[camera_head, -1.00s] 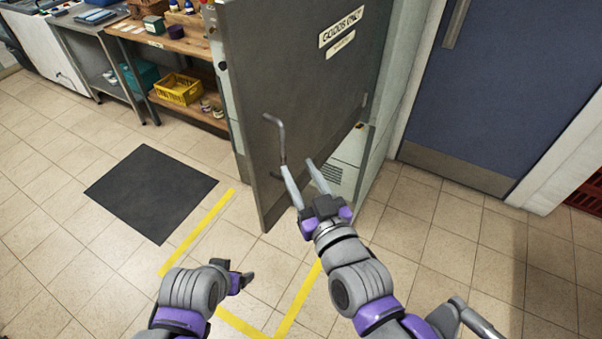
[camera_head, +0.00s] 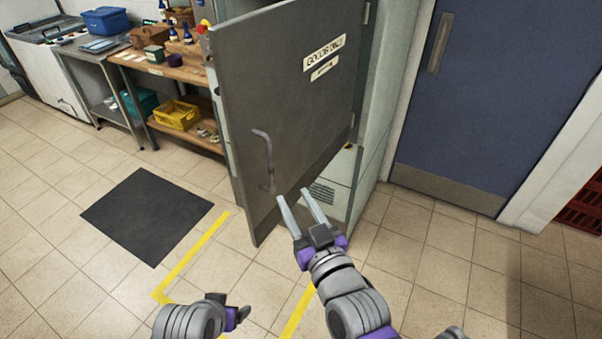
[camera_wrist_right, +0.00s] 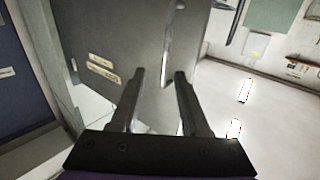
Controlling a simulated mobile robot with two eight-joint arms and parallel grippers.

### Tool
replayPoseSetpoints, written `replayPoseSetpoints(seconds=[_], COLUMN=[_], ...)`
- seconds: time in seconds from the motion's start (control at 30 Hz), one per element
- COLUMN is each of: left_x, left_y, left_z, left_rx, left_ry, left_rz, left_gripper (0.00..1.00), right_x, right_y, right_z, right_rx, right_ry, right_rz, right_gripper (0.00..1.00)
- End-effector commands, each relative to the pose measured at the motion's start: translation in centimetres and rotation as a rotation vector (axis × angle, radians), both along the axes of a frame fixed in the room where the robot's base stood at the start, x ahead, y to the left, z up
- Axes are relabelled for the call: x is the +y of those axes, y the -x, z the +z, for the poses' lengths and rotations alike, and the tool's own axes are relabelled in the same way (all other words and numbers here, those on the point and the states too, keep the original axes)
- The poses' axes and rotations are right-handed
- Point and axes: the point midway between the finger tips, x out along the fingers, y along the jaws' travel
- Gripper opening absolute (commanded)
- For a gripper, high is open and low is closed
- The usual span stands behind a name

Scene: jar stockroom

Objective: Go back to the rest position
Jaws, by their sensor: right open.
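My right gripper (camera_head: 292,202) is open and empty, its two long fingers pointing up and away, just below the handle of the grey door. In the right wrist view the two fingers (camera_wrist_right: 158,75) stand apart with nothing between them and the door behind. My left gripper (camera_head: 240,316) shows at the bottom of the head view, to the left of the right arm; its fingers are small and side-on, so its opening cannot be judged.
The grey "goods only" door (camera_head: 290,90) stands ajar with a curved handle (camera_head: 264,160). A blue door (camera_head: 480,100) is at right. A wooden shelf (camera_head: 180,70) holds bottles and a yellow crate (camera_head: 176,116). A black mat (camera_head: 147,215) and yellow lines mark otherwise open tiled floor.

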Motion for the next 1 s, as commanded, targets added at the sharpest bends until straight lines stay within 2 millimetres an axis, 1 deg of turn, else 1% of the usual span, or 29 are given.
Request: replayPoseSetpoints(seconds=[0.13, 0.2, 0.27, 0.37, 0.4, 0.47, 0.5, 0.57, 0.6, 0.7, 0.8, 0.83, 0.9, 1.0], left_x=[0.0, 0.0, 0.0, 0.0, 0.0, 0.0, 0.0, 0.0, 0.0, 0.0, 0.0, 0.0, 0.0, 0.0], left_y=[0.0, 0.0, 0.0, 0.0, 0.0, 0.0, 0.0, 0.0, 0.0, 0.0, 0.0, 0.0, 0.0, 0.0], left_z=[0.0, 0.0, 0.0, 0.0, 0.0, 0.0, 0.0, 0.0, 0.0, 0.0, 0.0, 0.0, 0.0, 0.0], left_rx=[0.0, 0.0, 0.0, 0.0, 0.0, 0.0, 0.0, 0.0, 0.0, 0.0, 0.0, 0.0, 0.0, 0.0], left_ry=[0.0, 0.0, 0.0, 0.0, 0.0, 0.0, 0.0, 0.0, 0.0, 0.0, 0.0, 0.0, 0.0, 0.0], left_rz=[0.0, 0.0, 0.0, 0.0, 0.0, 0.0, 0.0, 0.0, 0.0, 0.0, 0.0, 0.0, 0.0, 0.0], left_gripper=[0.79, 0.79, 0.79, 0.79, 0.79, 0.79, 0.79, 0.79, 0.79, 0.79, 0.79, 0.79, 0.79, 0.79], right_x=[-0.1, -0.6, -1.8, -5.2, -7.0, -9.9, -11.8, -14.4, -16.0, -19.0, -20.8, -21.1, -21.5, -21.6], right_y=[0.0, 0.0, -0.1, 0.3, 0.8, 2.0, 3.1, 4.9, 6.2, 9.3, 11.6, 12.1, 12.7, 12.9], right_z=[-0.1, -0.8, -2.1, -6.0, -7.9, -10.8, -12.6, -15.0, -16.3, -18.8, -20.1, -20.4, -20.7, -20.8], right_rx=[0.004, 0.029, 0.081, 0.238, 0.321, 0.454, 0.542, 0.668, 0.746, 0.906, 1.012, 1.032, 1.061, 1.073], right_ry=[0.002, 0.015, 0.039, 0.106, 0.134, 0.172, 0.195, 0.219, 0.231, 0.249, 0.255, 0.256, 0.258, 0.258], right_rz=[-0.001, -0.008, -0.024, -0.073, -0.101, -0.151, -0.187, -0.241, -0.276, -0.351, -0.401, -0.41, -0.423, -0.427], right_gripper=[0.46, 0.46, 0.46, 0.46, 0.46, 0.46, 0.46, 0.46, 0.46, 0.46, 0.46, 0.46, 0.46, 0.46])
